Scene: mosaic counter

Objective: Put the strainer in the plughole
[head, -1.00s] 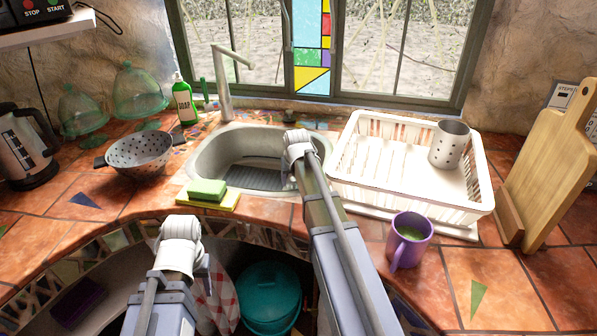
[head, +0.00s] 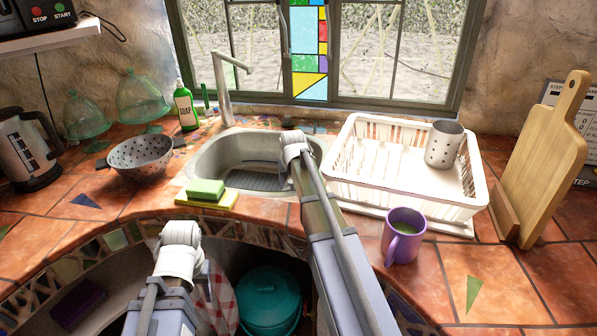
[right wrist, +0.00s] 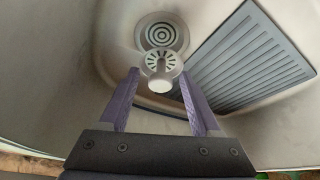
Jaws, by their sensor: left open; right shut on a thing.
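The strainer (right wrist: 162,66), a small pale slotted disc with a round knob, is between the purple fingers of my right gripper (right wrist: 160,78), which is shut on its knob. The plughole (right wrist: 162,34), a round fitting with dark rings, lies just beyond the strainer in the right wrist view. The strainer partly overlaps its near edge; I cannot tell the height gap. In the head view my right arm reaches over the sink (head: 215,160) and hides its gripper and the strainer. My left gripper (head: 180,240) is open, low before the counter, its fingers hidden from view.
A ribbed panel (right wrist: 245,65) lies beside the plughole. A white dish rack (head: 400,198) stands right of the sink, with a purple mug (head: 404,238) in front. A green sponge (head: 206,189) lies at the sink's front left, a colander (head: 140,158) further left. The tap (head: 222,95) stands behind.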

